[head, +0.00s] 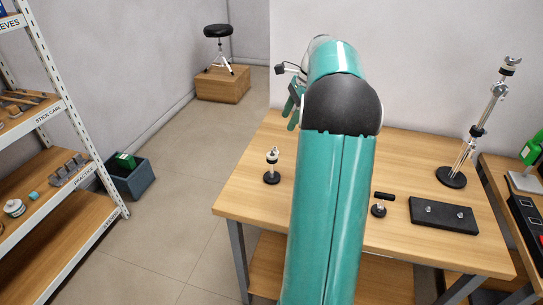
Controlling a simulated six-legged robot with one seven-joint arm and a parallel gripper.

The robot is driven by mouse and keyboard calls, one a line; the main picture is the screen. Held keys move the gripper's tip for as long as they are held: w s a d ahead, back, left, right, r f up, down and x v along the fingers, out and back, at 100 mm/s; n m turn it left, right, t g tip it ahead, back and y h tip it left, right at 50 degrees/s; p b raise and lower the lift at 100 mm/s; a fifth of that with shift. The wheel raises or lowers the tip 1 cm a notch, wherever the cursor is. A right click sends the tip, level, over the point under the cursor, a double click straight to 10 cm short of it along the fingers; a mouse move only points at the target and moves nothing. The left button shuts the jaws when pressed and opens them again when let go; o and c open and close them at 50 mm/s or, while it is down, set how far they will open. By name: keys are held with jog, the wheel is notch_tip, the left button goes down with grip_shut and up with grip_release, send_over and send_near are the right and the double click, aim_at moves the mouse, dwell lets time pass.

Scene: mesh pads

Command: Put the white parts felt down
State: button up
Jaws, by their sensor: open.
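My gripper (292,113) shows only in part, at the left edge of my raised teal arm, over the back left of the wooden table (255,203). It is open, and I see nothing held in it. I cannot tell for sure whether this piece is the white parts felt. My arm hides the middle of the table.
A tall metal stand (468,150) rises at the back right. A shelf rack (60,180) and a bin (130,178) stand left, with open floor between.

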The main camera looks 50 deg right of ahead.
aim_at(273, 153)
jog(key=x, duration=1.2)
jog(key=shift+s+f, duration=0.2)
jog(key=shift+f, duration=0.15)
jog(key=c, duration=1.1)
jog(key=shift+d+r, duration=0.1)
